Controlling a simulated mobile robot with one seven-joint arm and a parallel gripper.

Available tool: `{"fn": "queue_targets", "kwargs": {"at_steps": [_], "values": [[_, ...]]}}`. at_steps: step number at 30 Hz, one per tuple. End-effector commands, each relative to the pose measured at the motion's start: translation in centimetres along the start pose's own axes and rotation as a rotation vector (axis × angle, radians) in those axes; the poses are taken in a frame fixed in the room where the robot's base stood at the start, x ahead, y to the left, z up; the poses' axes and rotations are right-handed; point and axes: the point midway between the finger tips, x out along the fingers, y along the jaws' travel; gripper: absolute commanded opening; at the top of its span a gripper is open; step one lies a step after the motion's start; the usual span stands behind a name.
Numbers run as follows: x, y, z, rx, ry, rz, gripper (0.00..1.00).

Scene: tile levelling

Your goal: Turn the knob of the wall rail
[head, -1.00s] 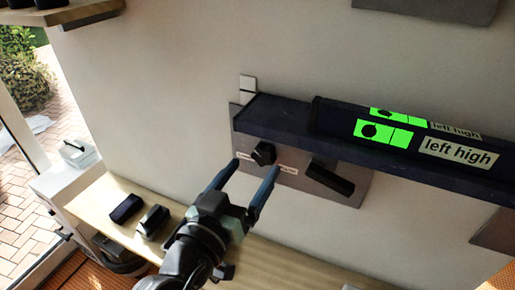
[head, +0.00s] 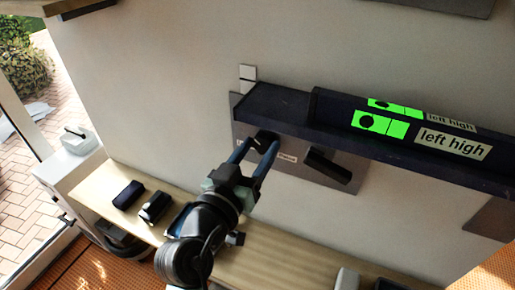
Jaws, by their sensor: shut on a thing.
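The wall rail (head: 280,112) is a dark blue shelf-like bar with a grey plate (head: 242,128) behind and under it. A small black knob (head: 266,136) sits on that plate just under the rail's left end, partly hidden by the fingers. My gripper (head: 257,147) has its two blue fingers at the knob, one on each side, shut on it. A black bar-shaped handle (head: 329,166) is on the same plate to the right. A small label (head: 286,157) lies between knob and handle. The rail's display shows green tiles (head: 380,124) and a "left high" sign (head: 453,144).
A wooden bench (head: 262,262) runs below along the wall, with dark blocks (head: 128,195) on it. A white appliance (head: 80,141) stands at the left by the window. The rail overhangs the knob closely from above.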

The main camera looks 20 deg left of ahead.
Motion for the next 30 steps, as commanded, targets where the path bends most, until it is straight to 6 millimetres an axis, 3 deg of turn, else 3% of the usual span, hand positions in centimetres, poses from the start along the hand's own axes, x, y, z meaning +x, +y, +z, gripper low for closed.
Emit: {"fn": "queue_targets", "kwargs": {"at_steps": [1, 3, 8, 21, 30], "values": [[-0.01, 0.00, 0.00, 0.000, 0.000, 0.000, 0.12], [-0.01, 0.00, 0.00, 0.000, 0.000, 0.000, 0.00], [-0.01, 0.01, 0.01, -0.032, 0.000, 0.001, 0.00], [-0.01, -0.13, -0.01, -0.405, 0.000, 0.000, 0.00], [-0.02, -0.14, 0.02, -0.421, 0.000, 0.000, 0.00]]}}
